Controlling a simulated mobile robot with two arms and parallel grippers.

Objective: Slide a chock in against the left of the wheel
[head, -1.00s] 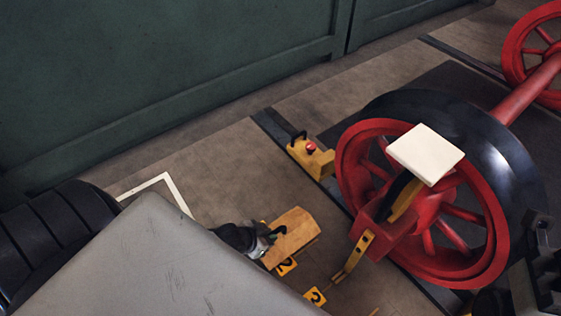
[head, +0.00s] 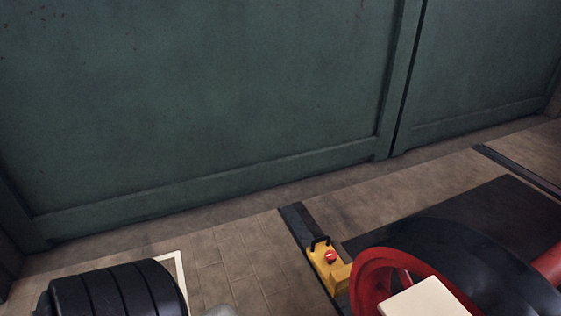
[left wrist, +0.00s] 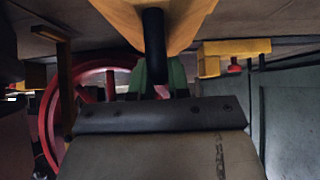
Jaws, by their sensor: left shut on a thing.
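The red wheel (head: 372,287) with its dark tyre is cut off at the lower right of the head view. It also shows in the left wrist view (left wrist: 49,112), behind and left of my gripper. My left gripper (left wrist: 157,78) is shut on the black handle of a yellow-orange chock (left wrist: 188,18), seen at the top of the left wrist view. Most of that chock is cut off by the frame, and I cannot tell whether it touches the floor. The held chock and my left gripper are outside the head view. My right gripper is not in view.
A yellow block (head: 324,268) with a red knob and black handle sits at the rail, left of the wheel; the left wrist view shows it too (left wrist: 222,57). A pale plate (head: 428,300) overlaps the wheel. A green wall (head: 200,100) stands behind.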

